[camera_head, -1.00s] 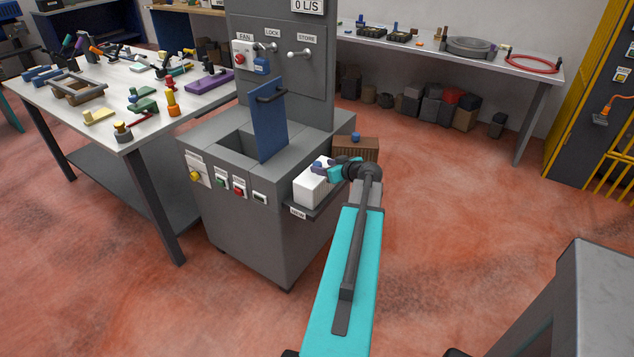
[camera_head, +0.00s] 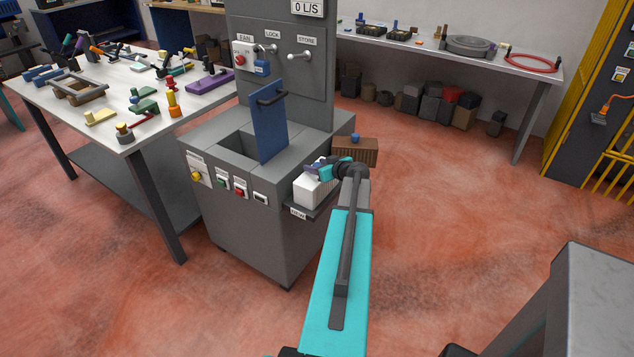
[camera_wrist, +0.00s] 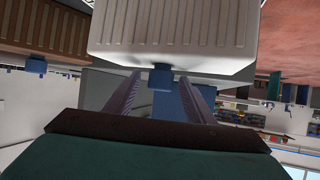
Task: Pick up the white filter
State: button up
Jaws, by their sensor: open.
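The white filter (camera_head: 308,192) is a white ribbed block standing on a small side shelf of the grey cabinet. In the wrist view the white filter (camera_wrist: 175,25) fills the top middle, with a small blue knob (camera_wrist: 160,76) on it. My gripper (camera_head: 314,168) is at the top of the filter in the head view and hides part of it. In the wrist view the two fingers of my gripper (camera_wrist: 159,84) are apart, one on each side of the blue knob. I cannot tell whether either finger touches it.
A brown ribbed filter (camera_head: 355,150) with a blue knob stands close behind my gripper; it also shows in the wrist view (camera_wrist: 50,30). The grey cabinet (camera_head: 262,240) has an open hatch with a raised blue lid (camera_head: 268,128).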

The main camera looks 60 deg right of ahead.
dwell(0.5)
grip_shut()
